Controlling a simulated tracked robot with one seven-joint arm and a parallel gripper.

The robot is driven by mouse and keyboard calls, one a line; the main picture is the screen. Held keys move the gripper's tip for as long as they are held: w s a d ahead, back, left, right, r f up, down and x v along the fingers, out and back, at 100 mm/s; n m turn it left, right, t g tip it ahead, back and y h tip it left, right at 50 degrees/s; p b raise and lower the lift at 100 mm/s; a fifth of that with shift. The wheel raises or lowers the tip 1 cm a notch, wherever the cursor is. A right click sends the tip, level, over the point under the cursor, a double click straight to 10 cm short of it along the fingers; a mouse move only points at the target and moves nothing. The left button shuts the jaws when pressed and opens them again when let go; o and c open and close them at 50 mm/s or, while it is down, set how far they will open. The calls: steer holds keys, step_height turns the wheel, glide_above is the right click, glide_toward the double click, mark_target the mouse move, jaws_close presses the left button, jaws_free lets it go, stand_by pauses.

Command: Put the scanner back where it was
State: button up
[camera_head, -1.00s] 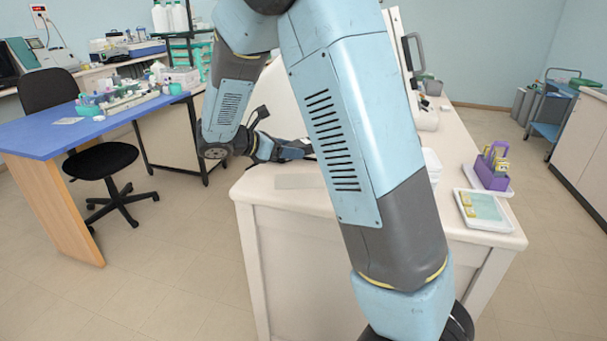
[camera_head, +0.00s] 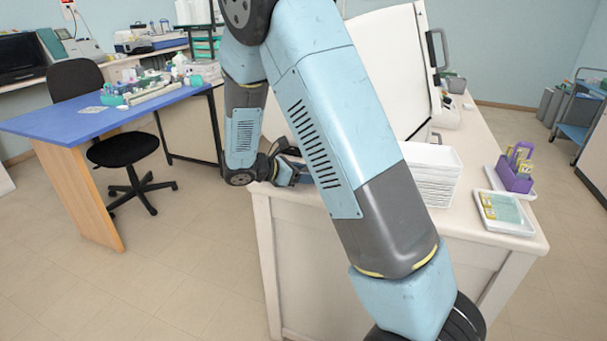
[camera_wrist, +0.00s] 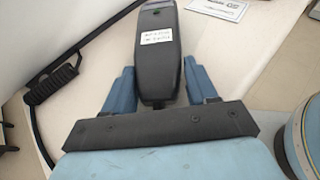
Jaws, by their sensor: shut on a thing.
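The scanner (camera_wrist: 158,75) is a dark handheld device with a white label on its upper face, in the wrist view. My gripper (camera_wrist: 160,90) is shut on it, with one blue finger on each side of its body. I cannot tell there whether the scanner touches the bench top.
A stack of white trays (camera_head: 432,178), a purple rack (camera_head: 514,178) and a slide tray (camera_head: 503,213) stand on the bench. A large white machine (camera_head: 395,75) stands behind.

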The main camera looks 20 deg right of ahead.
steer(key=o, duration=1.2)
steer(key=v, duration=1.2)
steer(key=s+d+r+m+g+y, duration=0.3)
steer(key=s+d+r+m+y, duration=0.3)
steer(key=s+d+r+m, duration=0.4)
steer(key=shift+s+d+r+m+t+y, duration=0.5)
steer(key=shift+s+r+m+t+y, duration=0.95)
steer(key=shift+s, duration=1.4)
steer(key=shift+s+d+r+m+t+y, duration=0.55)
steer(key=shift+s+m+y, duration=0.4)
steer(key=shift+s+m, duration=1.55)
steer(key=shift+s+d+r+m+t+y, duration=0.4)
steer(key=shift+s+r+m+t+y, duration=0.65)
steer(key=shift+s, duration=2.2)
steer(key=shift+r+m+g, duration=0.1)
steer(key=shift+m+g, duration=0.15)
steer(key=shift+m, duration=0.05)
